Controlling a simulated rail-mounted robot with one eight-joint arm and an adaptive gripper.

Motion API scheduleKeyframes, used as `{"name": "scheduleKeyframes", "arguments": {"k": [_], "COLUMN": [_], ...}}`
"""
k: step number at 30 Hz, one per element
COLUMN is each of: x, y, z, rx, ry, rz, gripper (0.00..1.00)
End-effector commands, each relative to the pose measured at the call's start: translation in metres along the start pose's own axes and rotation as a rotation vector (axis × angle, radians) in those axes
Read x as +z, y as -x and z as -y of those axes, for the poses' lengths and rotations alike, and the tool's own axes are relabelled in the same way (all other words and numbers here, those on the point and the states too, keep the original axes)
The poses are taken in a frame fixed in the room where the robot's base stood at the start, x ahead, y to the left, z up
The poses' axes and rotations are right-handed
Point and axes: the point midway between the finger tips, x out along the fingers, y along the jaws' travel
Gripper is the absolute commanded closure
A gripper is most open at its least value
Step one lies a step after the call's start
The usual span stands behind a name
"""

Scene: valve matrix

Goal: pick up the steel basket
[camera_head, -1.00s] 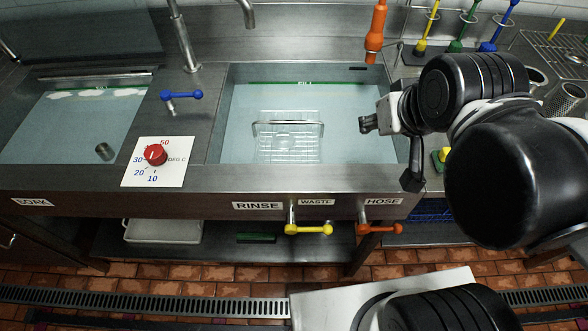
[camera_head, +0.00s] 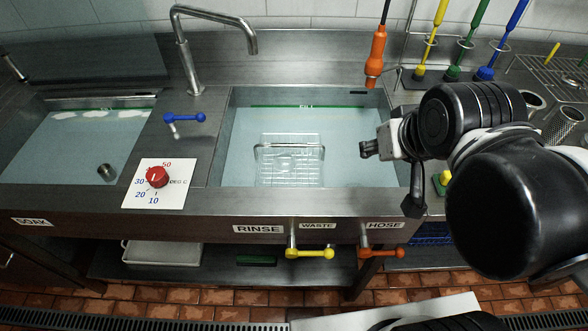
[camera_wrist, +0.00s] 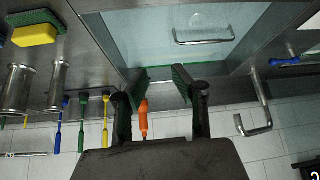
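The steel basket (camera_head: 290,171) is a wire basket with a raised handle. It sits in the water of the rinse sink (camera_head: 225,150); its wire grid looks pale through the water. In the wrist view the basket's handle (camera_wrist: 204,41) shows at the upper right, beyond my fingertips. My gripper (camera_head: 368,149) is over the right side of the rinse sink, to the right of the basket and apart from it. In the wrist view my gripper (camera_wrist: 160,82) has its two fingers spread with nothing between them.
A blue tap lever (camera_head: 184,118) and a bent spout (camera_head: 215,14) stand left of the rinse sink. An orange hose nozzle (camera_head: 375,56) hangs behind my gripper. A red temperature dial (camera_head: 157,177) is at the left. Yellow (camera_head: 312,253) and orange (camera_head: 382,252) levers are on the front.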

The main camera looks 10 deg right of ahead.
Motion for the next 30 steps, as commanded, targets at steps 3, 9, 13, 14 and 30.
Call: {"name": "scheduleKeyframes", "arguments": {"k": [3, 9, 13, 14, 30], "x": [0.000, -0.001, -0.009, -0.012, -0.081], "y": [0.000, 0.000, -0.003, -0.005, -0.063], "z": [0.000, 0.000, 0.003, 0.005, 0.040], "rx": [0.000, -0.002, -0.014, -0.018, -0.047], "ry": [0.000, -0.008, -0.082, -0.112, -0.874], "rz": [0.000, 0.003, 0.025, 0.035, 0.322], "gripper": [0.68, 0.68, 0.68, 0.68, 0.68]}}
